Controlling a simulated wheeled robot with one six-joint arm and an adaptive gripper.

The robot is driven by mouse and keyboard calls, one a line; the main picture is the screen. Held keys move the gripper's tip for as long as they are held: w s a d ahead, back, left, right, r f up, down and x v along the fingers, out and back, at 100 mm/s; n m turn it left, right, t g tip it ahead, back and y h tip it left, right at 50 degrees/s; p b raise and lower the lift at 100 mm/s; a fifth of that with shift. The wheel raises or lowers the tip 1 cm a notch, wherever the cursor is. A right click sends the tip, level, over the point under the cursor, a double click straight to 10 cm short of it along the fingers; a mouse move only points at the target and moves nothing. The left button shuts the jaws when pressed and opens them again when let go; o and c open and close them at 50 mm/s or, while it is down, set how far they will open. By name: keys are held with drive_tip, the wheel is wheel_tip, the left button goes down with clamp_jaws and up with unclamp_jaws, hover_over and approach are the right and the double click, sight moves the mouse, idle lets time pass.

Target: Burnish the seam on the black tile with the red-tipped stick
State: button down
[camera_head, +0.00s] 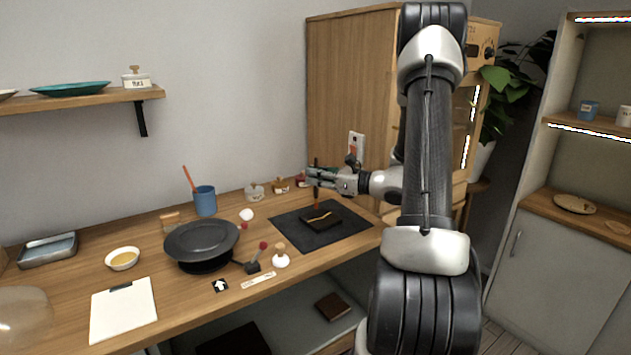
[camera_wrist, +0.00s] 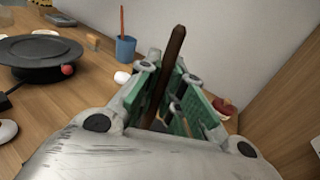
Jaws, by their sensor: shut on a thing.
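The black tile (camera_head: 325,226) lies on a dark mat (camera_head: 292,233) on the bench, with a gold seam (camera_head: 318,217) running across it. My gripper (camera_head: 312,176) is above the tile and shut on a stick (camera_head: 317,199), held near upright. The stick is dark brown at its upper end, which rises between the green finger pads in the wrist view (camera_wrist: 172,62). Its lower end looks reddish and points down at the tile's far side. I cannot tell whether it touches the tile. The tile is hidden in the wrist view.
A black wheel-like turntable (camera_head: 201,241) stands left of the mat. A blue cup (camera_head: 204,201) with an orange stick stands behind it. Small lidded pots (camera_head: 280,186) line the back near the wooden cabinet (camera_head: 350,95). A white-based knob (camera_head: 281,260) and a clipboard (camera_head: 123,309) lie in front.

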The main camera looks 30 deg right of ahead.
drive_tip(key=shift+r, duration=2.15)
